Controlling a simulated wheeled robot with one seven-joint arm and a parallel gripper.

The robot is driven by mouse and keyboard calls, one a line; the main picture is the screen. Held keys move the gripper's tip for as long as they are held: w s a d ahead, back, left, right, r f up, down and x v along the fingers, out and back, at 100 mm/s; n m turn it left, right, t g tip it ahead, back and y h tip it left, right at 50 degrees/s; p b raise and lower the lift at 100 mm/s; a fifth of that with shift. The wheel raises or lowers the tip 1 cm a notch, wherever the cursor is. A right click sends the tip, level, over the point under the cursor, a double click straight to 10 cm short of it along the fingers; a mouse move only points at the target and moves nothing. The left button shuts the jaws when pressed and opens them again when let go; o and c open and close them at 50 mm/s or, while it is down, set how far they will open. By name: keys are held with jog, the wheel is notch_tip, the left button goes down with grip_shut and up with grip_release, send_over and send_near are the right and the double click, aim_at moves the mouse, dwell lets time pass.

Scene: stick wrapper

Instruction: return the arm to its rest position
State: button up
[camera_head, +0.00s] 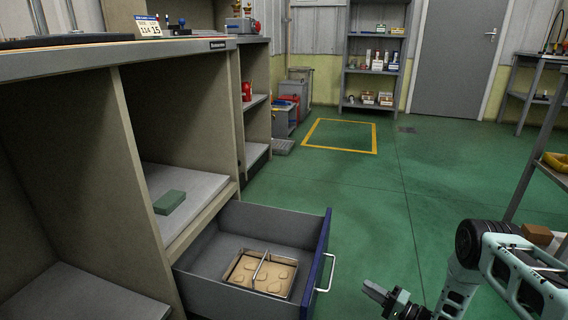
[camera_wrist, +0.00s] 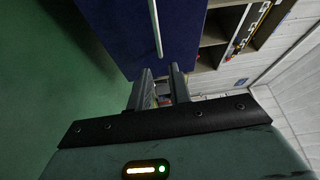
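My gripper (camera_head: 375,291) is in the lower right of the head view, over the green floor to the right of the open drawer. The wrist view shows its two fingers (camera_wrist: 161,74) apart with a gap between them and nothing held. My arm is folded at the lower right. The gripper is clear of the drawer handle (camera_head: 328,273). In the wrist view the handle (camera_wrist: 156,28) runs along the blue drawer front (camera_wrist: 130,35), beyond the fingertips.
The grey drawer (camera_head: 213,266) is pulled out and holds a tan tray (camera_head: 236,270) with a metal bar. A green block (camera_head: 170,202) lies on the cabinet shelf. A shelving rack (camera_head: 535,165) stands at the right, near my arm. The middle floor is clear.

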jog(key=w+a+r+n+g+h+p, duration=0.1)
jog(key=w+a+r+n+h, duration=0.1)
jog(key=w+a+r, duration=0.3)
jog(key=w+a+r+n+g+h, duration=0.1)
jog(key=w+a+r+h, duration=0.1)
jog(key=r, duration=0.6)
jog(key=w+a+r+n+g+h+p, duration=0.1)
jog(key=w+a+r+n+h, duration=0.1)
jog(key=w+a+r, duration=0.3)
jog(key=s+a+r+n+g+h+p, duration=0.1)
jog(key=s+a+r+n+g+h, duration=0.2)
jog(key=s+r, duration=0.8)
jog(key=s+a+r+n+g+h+p, duration=0.1)
jog(key=s+a+r+n+g, duration=0.2)
jog(key=s+a+r, duration=0.75)
jog(key=s+d+r+n+g+h, duration=0.1)
jog(key=s+d+n, duration=0.15)
jog(key=s, duration=0.55)
jog(key=s+d+r+n+g+h+p, duration=0.15)
jog(key=s+d, duration=0.25)
jog(key=s, duration=0.4)
jog(key=s+d+r+n+g, duration=0.1)
jog(key=s+d+g, duration=0.15)
jog(key=s, duration=0.65)
notch_tip(320, 180, up, 38)
jog(key=p, duration=3.7)
jog(key=shift+s+d+r+t+p, duration=0.15)
jog(key=shift+d+r+t+p, duration=0.05)
jog(key=shift+d+t+p, duration=0.2)
